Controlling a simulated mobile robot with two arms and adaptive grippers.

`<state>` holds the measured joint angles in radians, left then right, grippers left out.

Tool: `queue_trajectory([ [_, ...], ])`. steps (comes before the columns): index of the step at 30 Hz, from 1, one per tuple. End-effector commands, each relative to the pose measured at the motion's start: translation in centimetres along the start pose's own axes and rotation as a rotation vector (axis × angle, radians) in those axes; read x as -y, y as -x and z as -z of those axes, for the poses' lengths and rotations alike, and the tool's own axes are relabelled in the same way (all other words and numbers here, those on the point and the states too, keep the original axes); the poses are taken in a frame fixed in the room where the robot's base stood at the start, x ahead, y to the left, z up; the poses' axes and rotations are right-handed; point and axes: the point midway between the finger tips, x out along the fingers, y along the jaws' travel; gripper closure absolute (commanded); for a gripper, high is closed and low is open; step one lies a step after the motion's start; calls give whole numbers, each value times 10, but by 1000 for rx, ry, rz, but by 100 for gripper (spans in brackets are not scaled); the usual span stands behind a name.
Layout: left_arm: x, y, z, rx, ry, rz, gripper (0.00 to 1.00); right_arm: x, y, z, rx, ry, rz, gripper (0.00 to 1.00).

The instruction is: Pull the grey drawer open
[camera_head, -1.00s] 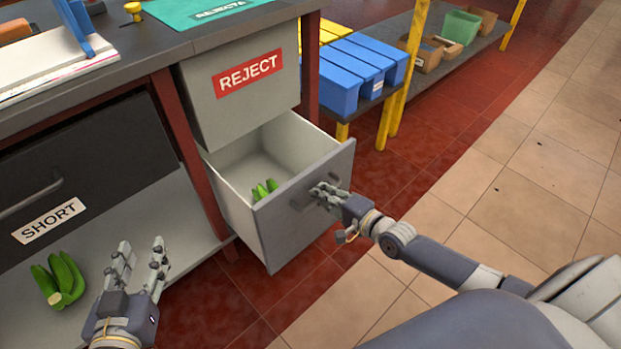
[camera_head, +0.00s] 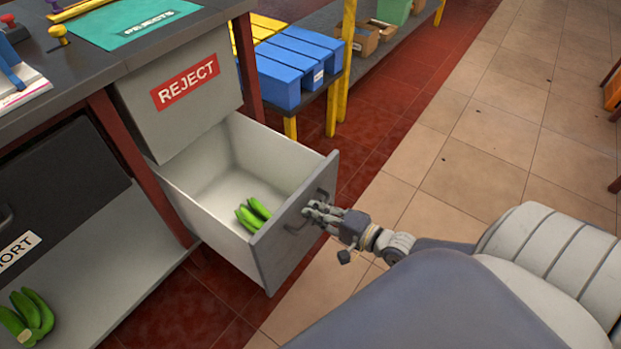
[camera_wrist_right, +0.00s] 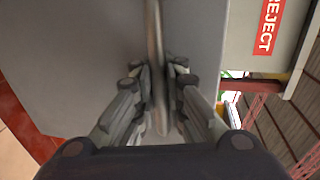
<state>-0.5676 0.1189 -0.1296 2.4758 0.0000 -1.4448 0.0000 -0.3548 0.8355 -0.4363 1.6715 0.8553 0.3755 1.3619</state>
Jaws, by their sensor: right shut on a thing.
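The grey drawer (camera_head: 282,240) below the REJECT panel stands well out from the bench, and its inside shows. A few green bananas (camera_head: 253,214) lie in it near the front. My right gripper (camera_head: 318,213) is shut on the drawer's handle (camera_head: 298,222) at the front face. In the right wrist view the fingers (camera_wrist_right: 158,88) close on both sides of the handle bar (camera_wrist_right: 160,60). My left gripper is not in view.
The grey REJECT panel (camera_head: 205,110) is above the drawer. A black SHORT drawer (camera_head: 62,185) and green bananas on a shelf (camera_head: 28,315) are at left. Blue crates (camera_head: 285,75) stand behind. The tiled floor (camera_head: 490,170) at right is clear.

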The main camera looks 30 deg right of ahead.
Motion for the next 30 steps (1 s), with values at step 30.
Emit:
queue_trajectory([
  [30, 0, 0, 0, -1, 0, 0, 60, -1, 28, 0, 1, 0, -2, 70],
])
